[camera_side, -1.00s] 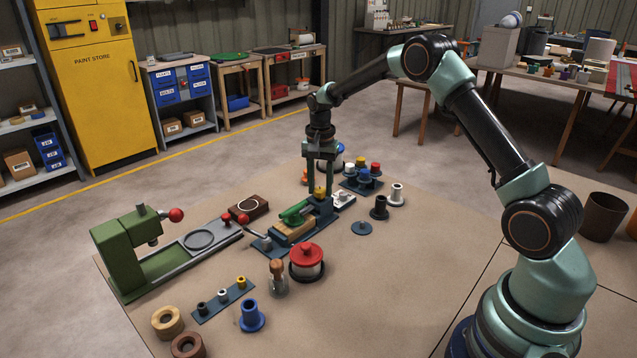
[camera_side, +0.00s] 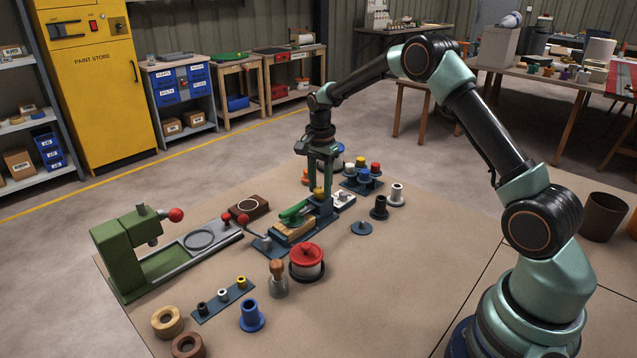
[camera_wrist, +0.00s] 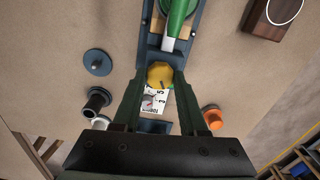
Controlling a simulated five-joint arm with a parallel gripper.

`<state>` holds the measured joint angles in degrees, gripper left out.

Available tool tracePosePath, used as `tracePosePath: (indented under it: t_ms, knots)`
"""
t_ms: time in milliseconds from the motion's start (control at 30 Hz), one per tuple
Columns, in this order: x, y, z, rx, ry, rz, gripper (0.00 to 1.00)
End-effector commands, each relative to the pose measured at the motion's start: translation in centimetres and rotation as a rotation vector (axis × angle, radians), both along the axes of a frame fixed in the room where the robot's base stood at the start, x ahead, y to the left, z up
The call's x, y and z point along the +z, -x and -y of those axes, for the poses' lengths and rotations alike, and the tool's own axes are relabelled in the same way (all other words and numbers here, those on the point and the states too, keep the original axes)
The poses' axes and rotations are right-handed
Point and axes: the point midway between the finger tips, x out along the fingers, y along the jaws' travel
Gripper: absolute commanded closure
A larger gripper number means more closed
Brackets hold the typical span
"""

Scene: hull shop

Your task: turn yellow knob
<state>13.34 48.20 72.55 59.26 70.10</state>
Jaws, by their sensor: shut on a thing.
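The yellow knob (camera_wrist: 160,75) sits at the end of a dark fixture (camera_wrist: 152,42), beside a white dial plate with black marks (camera_wrist: 153,101). In the side view the yellow knob (camera_side: 319,193) shows low between my gripper's fingers. My gripper (camera_side: 321,188) points down over the fixture and is shut on the knob. In the wrist view the fingers of my gripper (camera_wrist: 160,80) come in on both sides of the knob. The fixture also carries a green part (camera_side: 294,212) and a wooden block (camera_side: 295,229).
A rack of coloured knobs (camera_side: 362,182) stands just behind and right. Dark and white spools (camera_side: 380,208) and a flat blue disc (camera_side: 361,228) lie to the right. A red-lidded pot (camera_side: 307,260) and a green press (camera_side: 125,250) stand in front and left. The mat's right side is clear.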

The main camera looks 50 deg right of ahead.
Motion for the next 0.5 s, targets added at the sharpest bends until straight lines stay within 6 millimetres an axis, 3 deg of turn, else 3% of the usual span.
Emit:
tracePosePath:
  t_ms: [133, 167, 200, 233, 500]
  knots:
    - [0.29, -0.05, 0.01, 0.000, 0.001, 0.001, 1.00]
    - [0.29, -0.05, 0.01, 0.000, 0.001, 0.001, 0.51]
    - [0.29, -0.05, 0.01, 0.001, 0.001, 0.001, 0.35]
    - [0.27, -0.05, 0.01, 0.001, 0.001, 0.001, 0.28]
    - [0.09, -0.01, 0.01, 0.001, 0.000, 0.000, 0.28]
